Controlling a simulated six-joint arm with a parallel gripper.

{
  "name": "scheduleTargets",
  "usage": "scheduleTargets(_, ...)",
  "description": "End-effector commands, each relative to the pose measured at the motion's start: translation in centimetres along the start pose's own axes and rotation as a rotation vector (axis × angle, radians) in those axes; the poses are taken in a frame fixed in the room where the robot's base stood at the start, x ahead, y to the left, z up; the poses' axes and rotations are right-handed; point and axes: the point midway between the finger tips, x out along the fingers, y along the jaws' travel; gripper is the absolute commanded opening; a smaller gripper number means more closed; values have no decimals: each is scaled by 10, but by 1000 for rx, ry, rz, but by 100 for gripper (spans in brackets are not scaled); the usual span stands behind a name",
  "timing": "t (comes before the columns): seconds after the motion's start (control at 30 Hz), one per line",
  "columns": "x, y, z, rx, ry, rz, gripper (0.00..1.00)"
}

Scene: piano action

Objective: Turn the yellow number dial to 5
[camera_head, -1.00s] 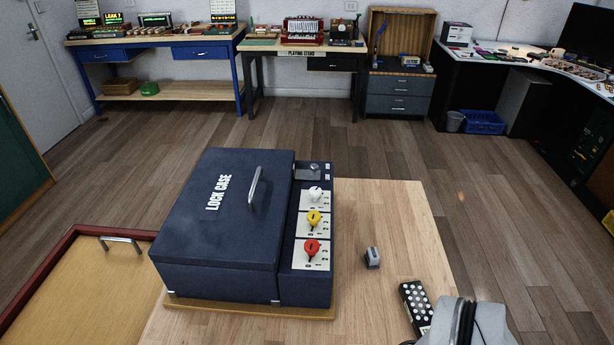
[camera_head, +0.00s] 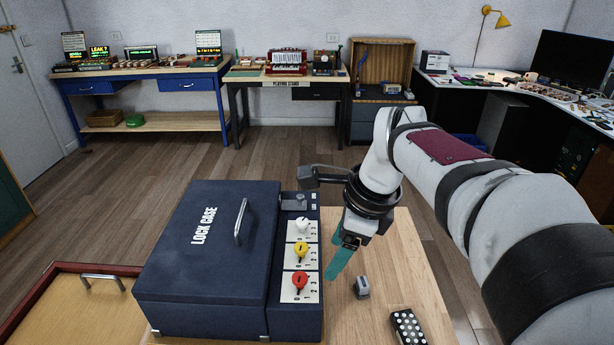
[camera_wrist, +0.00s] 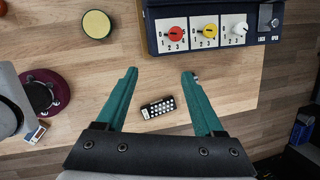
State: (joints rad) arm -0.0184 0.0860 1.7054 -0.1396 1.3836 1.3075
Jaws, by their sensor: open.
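The yellow dial (camera_head: 301,252) sits on a white numbered plate on the side strip of the dark blue lock case (camera_head: 205,250). It is between a white dial (camera_head: 303,227) and a red dial (camera_head: 299,281). In the wrist view the yellow dial (camera_wrist: 210,31) shows at the top, its plate's numbers small; I cannot tell its exact setting. My gripper (camera_head: 340,262) has teal fingers and is right of the dials, apart from them. In the wrist view my gripper (camera_wrist: 163,74) is open and empty, its fingers pointing toward the case.
A small grey block (camera_head: 362,287) and a black box with white dots (camera_head: 408,326) lie on the wooden table (camera_head: 398,268) right of the case. The case has a lid handle (camera_head: 240,221). A red-edged board (camera_head: 65,305) is at left. Benches stand along the far wall.

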Motion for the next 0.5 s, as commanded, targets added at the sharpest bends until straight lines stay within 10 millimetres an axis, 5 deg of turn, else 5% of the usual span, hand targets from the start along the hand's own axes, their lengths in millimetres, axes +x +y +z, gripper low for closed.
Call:
scheduleTargets(0.03,6,-34,10,166,-17,-20,69)
scheduleTargets(0.1,12,-69,22,377,-46,-44,69)
scheduleTargets(0.2,17,-95,31,547,-74,-60,69)
scheduleTargets(0.37,37,-102,35,592,-80,-60,69)
scheduleTargets(0.5,78,-104,36,590,-79,-59,69)
